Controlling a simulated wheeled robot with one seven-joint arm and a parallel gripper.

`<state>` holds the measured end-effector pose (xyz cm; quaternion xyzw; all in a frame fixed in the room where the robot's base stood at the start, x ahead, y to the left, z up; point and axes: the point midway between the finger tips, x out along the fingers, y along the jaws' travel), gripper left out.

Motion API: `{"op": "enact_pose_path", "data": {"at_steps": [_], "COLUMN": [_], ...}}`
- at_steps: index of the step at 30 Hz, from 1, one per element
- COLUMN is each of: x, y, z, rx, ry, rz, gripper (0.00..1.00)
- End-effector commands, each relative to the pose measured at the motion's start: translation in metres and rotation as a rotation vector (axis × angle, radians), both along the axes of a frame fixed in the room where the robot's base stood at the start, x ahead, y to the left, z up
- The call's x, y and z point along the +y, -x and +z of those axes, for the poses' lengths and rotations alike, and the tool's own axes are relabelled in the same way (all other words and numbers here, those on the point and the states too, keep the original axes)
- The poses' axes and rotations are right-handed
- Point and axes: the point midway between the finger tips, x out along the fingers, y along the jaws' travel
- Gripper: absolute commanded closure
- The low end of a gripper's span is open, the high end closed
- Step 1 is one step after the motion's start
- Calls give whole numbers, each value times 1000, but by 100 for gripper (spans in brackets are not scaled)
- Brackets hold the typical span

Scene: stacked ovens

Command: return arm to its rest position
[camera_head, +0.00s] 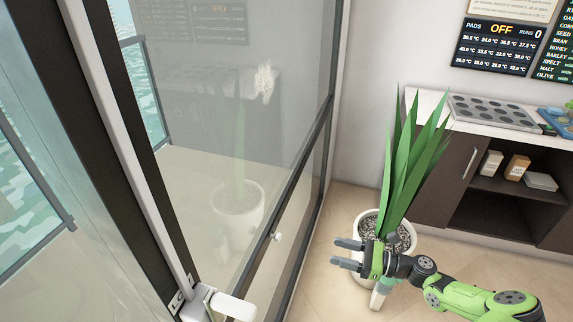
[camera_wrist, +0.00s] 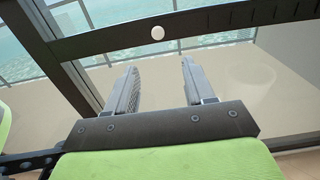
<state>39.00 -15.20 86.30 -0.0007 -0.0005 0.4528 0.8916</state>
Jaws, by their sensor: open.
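My gripper (camera_head: 347,253) is in the lower right middle of the head view, at the end of my green and black arm. Its two grey fingers point left and stand apart with nothing between them. In the wrist view my gripper (camera_wrist: 158,85) also shows open and empty, its fingers pointing towards a glass panel with a dark frame bar. In the head view the gripper overlaps the white pot of a plant; whether they touch cannot be told.
A spiky potted plant (camera_head: 408,175) stands behind my gripper. A glass door (camera_head: 230,130) with a white handle (camera_head: 232,305) fills the left. A dark cabinet (camera_head: 440,180) with a muffin tray (camera_head: 495,112) on top stands right. Tiled floor (camera_head: 325,290) shows between door and plant.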

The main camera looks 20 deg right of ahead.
Motion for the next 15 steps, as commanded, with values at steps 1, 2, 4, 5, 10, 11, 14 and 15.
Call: {"op": "enact_pose_path", "data": {"at_steps": [1, 2, 4, 5, 10, 11, 14, 15], "x": [1, 2, 13, 20, 72, 79, 98, 103], "y": [0, 0, 0, 0, 14, 19, 33, 39], "z": [0, 1, 5, 7, 28, 33, 53, 63], "rx": [0, 0, 4, 5, -20, -33, -86, -114], "ry": [2, 11, 73, 120, 524, 597, 834, 926], "rz": [2, 10, 61, 100, 427, 486, 672, 741], "gripper": [47, 47, 47, 47, 47, 47, 47, 47]}}
